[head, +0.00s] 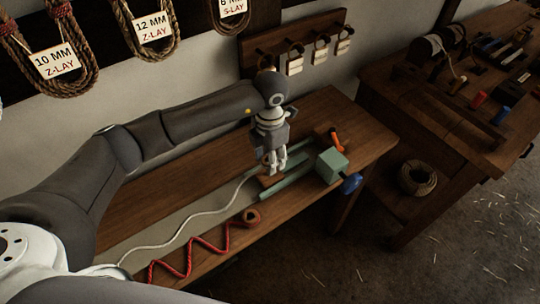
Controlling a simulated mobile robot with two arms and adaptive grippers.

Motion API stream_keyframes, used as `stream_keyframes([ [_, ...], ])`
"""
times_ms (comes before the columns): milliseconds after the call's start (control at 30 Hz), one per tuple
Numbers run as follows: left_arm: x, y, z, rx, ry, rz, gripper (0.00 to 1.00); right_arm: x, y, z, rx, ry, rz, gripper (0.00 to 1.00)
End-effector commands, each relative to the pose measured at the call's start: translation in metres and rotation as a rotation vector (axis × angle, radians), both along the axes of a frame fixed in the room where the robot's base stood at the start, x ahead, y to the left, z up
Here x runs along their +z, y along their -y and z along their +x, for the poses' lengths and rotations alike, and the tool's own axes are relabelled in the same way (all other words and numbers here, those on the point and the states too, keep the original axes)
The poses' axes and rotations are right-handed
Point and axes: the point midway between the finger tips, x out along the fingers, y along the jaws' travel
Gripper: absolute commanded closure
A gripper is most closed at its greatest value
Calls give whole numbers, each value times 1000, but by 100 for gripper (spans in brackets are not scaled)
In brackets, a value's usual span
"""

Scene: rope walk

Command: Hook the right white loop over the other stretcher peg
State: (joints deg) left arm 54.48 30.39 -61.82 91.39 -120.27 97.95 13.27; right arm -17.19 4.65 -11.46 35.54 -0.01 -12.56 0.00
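A white rope (190,217) runs in loose waves along the bench to a spot under my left gripper (272,171). Its loop end is hidden or too small to make out there. The gripper points down, with its fingertips low over a small wooden block (269,181) beside the green rails (287,184). I cannot tell whether the fingers hold the loop. The rails lead to a green block (332,164) with a blue knob (351,184) and an orange handle (336,139). The pegs are not clear. My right gripper is not in view.
A red cord (205,246) zigzags along the bench's front edge to a wooden piece (252,217). A wall rack (293,45) with white tags stands behind. A second table (450,90) at right carries several tools. Bare bench (150,195) lies behind the rope.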

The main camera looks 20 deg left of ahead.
Motion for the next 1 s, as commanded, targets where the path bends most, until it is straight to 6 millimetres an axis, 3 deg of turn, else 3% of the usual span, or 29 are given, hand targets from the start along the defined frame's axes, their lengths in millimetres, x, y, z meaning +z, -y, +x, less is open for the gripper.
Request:
stream_keyframes([
  [1000, -32, 0, 0, 1, 0, 0, 74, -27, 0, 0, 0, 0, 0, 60],
])
